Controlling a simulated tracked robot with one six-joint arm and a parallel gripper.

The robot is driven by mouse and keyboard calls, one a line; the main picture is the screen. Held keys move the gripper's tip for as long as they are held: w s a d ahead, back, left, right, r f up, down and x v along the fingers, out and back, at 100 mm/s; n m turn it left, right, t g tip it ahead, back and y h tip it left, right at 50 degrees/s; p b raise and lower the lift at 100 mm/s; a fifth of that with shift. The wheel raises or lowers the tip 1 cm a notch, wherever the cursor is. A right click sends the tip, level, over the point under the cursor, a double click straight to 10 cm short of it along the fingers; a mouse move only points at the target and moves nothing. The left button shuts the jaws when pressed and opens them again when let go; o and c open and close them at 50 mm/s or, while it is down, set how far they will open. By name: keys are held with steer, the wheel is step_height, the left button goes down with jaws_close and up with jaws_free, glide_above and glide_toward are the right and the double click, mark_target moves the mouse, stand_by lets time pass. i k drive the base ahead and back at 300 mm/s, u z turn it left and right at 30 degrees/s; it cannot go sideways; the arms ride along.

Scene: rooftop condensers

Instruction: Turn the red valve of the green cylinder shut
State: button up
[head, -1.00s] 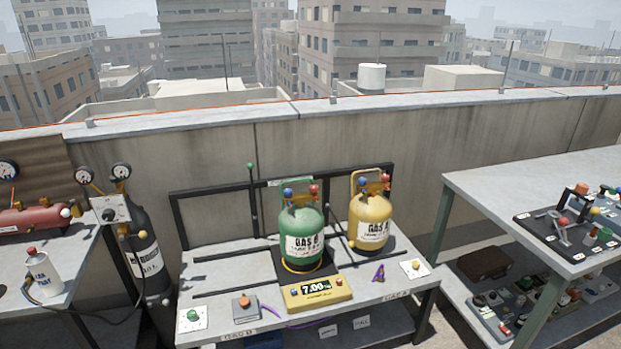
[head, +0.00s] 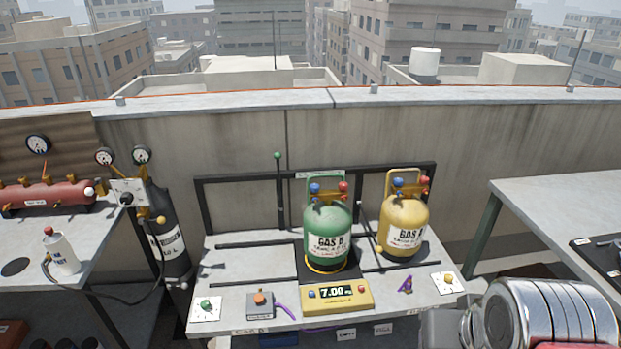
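The green cylinder (head: 327,236), labelled GAS B, stands upright on the dark platform of a yellow scale (head: 338,297) whose display reads 7.00. Its red valve (head: 343,187) is on top at the right, beside a blue valve (head: 314,188). Whether the red valve is open or shut cannot be told. A yellow cylinder (head: 404,229), labelled GAS A, stands just to the right with its own red and blue valves. A silver ribbed part of my arm shows at the lower right, apart from the cylinders. My gripper is not in view.
A black frame (head: 240,177) stands behind the cylinders. A small box with an orange button (head: 260,303) and a purple item (head: 405,285) lie on the bench front. At left are a dark cylinder (head: 168,243) with gauges and a white bottle (head: 62,252). Another table (head: 560,200) stands at right.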

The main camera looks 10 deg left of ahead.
mark_target(343, 186)
steer(key=u, duration=0.7)
steer(key=i, duration=1.15)
steer(key=u, duration=0.3)
